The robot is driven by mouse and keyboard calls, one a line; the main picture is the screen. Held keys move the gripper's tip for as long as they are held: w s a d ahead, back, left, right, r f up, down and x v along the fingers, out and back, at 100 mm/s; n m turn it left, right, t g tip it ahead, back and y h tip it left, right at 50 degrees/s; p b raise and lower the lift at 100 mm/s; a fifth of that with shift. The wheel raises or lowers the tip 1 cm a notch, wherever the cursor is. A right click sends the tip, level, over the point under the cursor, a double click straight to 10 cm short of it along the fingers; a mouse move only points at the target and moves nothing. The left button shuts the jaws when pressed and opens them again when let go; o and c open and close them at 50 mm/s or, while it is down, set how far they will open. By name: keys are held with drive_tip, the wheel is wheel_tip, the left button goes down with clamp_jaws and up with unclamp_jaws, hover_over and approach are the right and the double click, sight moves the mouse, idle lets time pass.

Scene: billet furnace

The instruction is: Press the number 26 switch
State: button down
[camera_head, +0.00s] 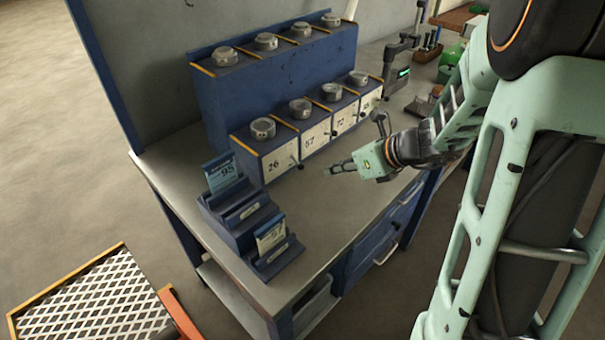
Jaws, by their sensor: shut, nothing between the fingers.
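The number 26 panel (274,168) is a pale plate at the left end of the front row of a blue unit on the bench. A small dark switch (294,161) stands out near its right edge. A round grey knob (263,128) sits on top of that section. My gripper (331,171) is shut and empty. It points left over the bench, to the right of the 26 switch, with a gap between its tip and the switch.
Panels marked 57 (315,139) and others follow to the right. A blue card holder (238,205) with cards marked 95 and 57 stands at the bench's left front. Bare bench top (318,215) lies below my gripper. A mesh platform (95,305) is on the floor.

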sight(297, 162)
drive_tip(key=shift+a+m, duration=0.1)
drive_tip(key=shift+m, duration=0.2)
drive_tip(key=b+x, duration=0.1)
drive_tip(key=x, duration=0.9)
drive_tip(key=shift+r, duration=0.1)
drive_tip(key=shift+r, duration=0.1)
drive_tip(key=shift+r+p, duration=0.2)
drive_tip(key=shift+p, duration=0.5)
drive_tip(key=shift+h, duration=0.3)
drive_tip(key=shift+r+g+p, duration=0.25)
drive_tip(key=shift+g+p, duration=0.15)
drive_tip(key=shift+p, duration=0.65)
